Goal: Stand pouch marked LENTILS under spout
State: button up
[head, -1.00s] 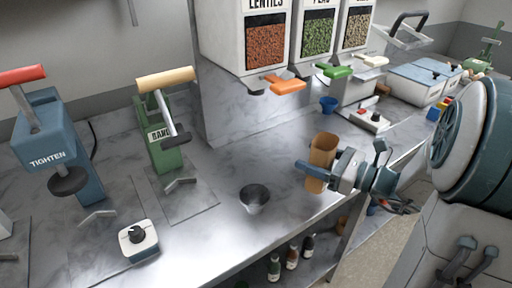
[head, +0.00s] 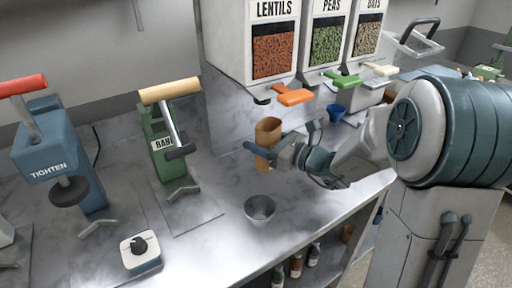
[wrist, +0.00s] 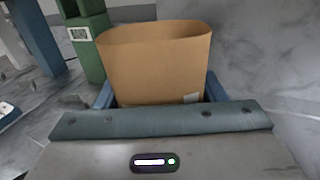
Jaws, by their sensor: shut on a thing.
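The brown kraft pouch (head: 268,134) is upright with its mouth open at the top. My gripper (head: 262,158) is shut on its lower part. In the wrist view the pouch (wrist: 155,60) stands between my blue fingers, with a small pale label low on its side; no wording can be read. The LENTILS dispenser (head: 273,50) shows reddish lentils behind its window, with an orange spout lever (head: 294,96) below. In the head view the pouch appears below and slightly left of that lever. Whether its base touches the counter is hidden by my gripper.
A metal cup (head: 259,210) stands on the marble counter (head: 215,255) near the front edge. A green press (head: 168,150) and a blue TIGHTEN press (head: 60,155) stand at left. A blue cup (head: 336,112) is behind my arm. PEAS (head: 325,45) and OATS (head: 367,40) dispensers adjoin.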

jog(key=shift+w+a, duration=0.4)
jog(key=shift+a, duration=0.2)
jog(key=f, duration=0.3)
jog(key=shift+w+a+f, duration=0.1)
jog(key=shift+w+a, duration=0.15)
jog(key=shift+s+f, duration=0.1)
jog(key=shift+f, duration=0.25)
jog(key=o, duration=1)
jog(key=shift+r, duration=0.1)
